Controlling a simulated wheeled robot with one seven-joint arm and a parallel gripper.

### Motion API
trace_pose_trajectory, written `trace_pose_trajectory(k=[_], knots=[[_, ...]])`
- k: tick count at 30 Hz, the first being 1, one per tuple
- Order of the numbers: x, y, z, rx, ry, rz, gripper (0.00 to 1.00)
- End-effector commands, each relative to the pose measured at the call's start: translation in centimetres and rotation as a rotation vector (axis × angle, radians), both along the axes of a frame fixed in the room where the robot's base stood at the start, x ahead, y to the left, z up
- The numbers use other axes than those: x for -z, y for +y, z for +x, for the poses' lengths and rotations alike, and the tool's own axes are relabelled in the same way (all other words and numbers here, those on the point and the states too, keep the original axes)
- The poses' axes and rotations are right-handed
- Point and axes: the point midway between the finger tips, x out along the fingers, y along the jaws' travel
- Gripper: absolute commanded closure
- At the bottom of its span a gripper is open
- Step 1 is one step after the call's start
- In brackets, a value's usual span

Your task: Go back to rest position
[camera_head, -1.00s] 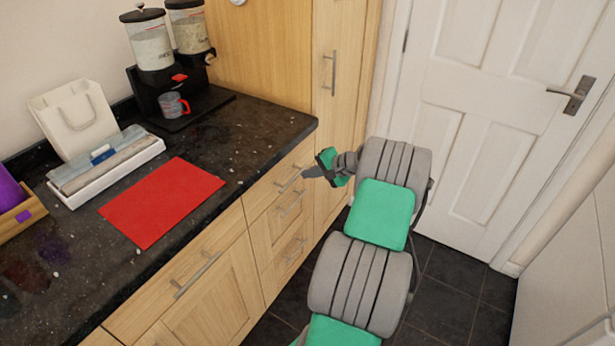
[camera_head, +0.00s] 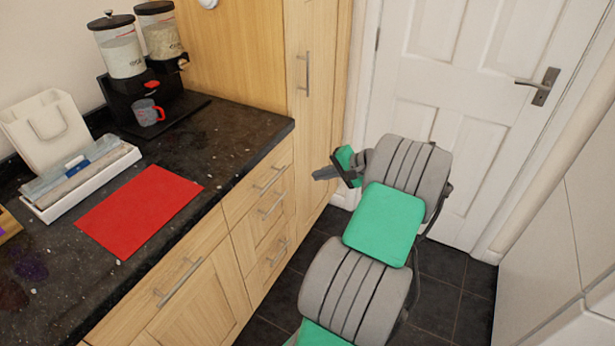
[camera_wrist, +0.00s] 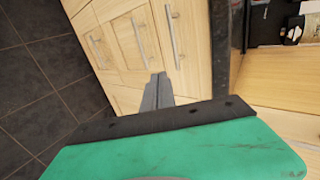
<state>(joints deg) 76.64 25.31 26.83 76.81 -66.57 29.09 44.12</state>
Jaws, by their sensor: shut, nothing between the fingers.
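My gripper (camera_head: 325,174) is to the right of the black granite counter, out in front of the wooden drawers (camera_head: 268,205). It is shut and empty, with its fingers pointing left toward the drawer fronts. In the wrist view its fingers (camera_wrist: 157,92) are together, with the drawer fronts and their handles (camera_wrist: 172,36) beyond. A gap shows between the fingers and the counter edge in the head view.
The counter (camera_head: 225,140) holds a red mat (camera_head: 138,208), a grey and red mug (camera_head: 148,112) under a cereal dispenser (camera_head: 140,75), and a white box (camera_head: 80,180). A white door (camera_head: 455,100) stands behind my arm. Dark floor tiles (camera_head: 440,300) are clear on the right.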

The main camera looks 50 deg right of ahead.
Motion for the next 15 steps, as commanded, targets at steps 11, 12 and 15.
trace_pose_trajectory(k=[11, 12, 15], knots=[[4.0, -0.6, -3.5, -0.167, 0.102, -0.195, 1.0], [6.2, 0.0, -4.9, -0.181, 0.157, -0.188, 1.0], [10.6, 2.0, -8.5, -0.211, 0.286, -0.151, 1.0]])
